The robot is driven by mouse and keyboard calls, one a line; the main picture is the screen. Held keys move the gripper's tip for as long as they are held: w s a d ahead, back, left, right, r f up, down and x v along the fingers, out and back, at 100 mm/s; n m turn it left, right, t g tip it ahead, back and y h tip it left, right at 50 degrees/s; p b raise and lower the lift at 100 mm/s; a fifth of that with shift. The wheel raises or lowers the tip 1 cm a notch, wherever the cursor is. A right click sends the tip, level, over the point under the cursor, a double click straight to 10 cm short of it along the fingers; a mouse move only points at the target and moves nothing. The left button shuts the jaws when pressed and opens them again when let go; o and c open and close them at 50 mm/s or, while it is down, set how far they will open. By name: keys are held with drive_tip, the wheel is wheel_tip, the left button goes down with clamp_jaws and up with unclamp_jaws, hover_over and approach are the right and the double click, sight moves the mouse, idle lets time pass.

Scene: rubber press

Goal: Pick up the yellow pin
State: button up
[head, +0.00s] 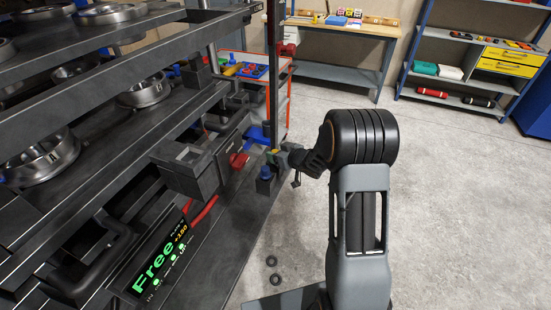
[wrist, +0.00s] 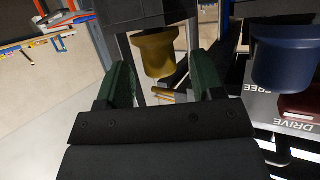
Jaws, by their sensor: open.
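The yellow pin (wrist: 153,54) shows in the wrist view as a yellow cylinder with a narrower lower end, under a dark block. My gripper (wrist: 166,72) is open, with one green-lined finger to each side of the pin in the picture. I cannot tell whether either finger touches it. A smaller yellow piece (wrist: 168,96) shows just below, partly hidden by my gripper. In the head view my gripper (head: 284,158) is at the right end of the press's dark fixture, and the pin is too small and covered there to make out surely.
A blue knob (wrist: 284,58) is right of my gripper, by a panel reading FREE and DRIVE. The press (head: 110,140) fills the left, with a lit "Free" display (head: 160,262). A red handle (head: 238,160) is near. Two black rings (head: 272,269) lie on the floor; the right floor is clear.

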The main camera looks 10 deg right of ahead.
sight(273, 151)
drive_tip(key=shift+p+x, duration=0.3)
drive_tip(key=shift+x, duration=1.45)
drive_tip(key=shift+c, duration=0.2)
drive_tip(key=c, duration=1)
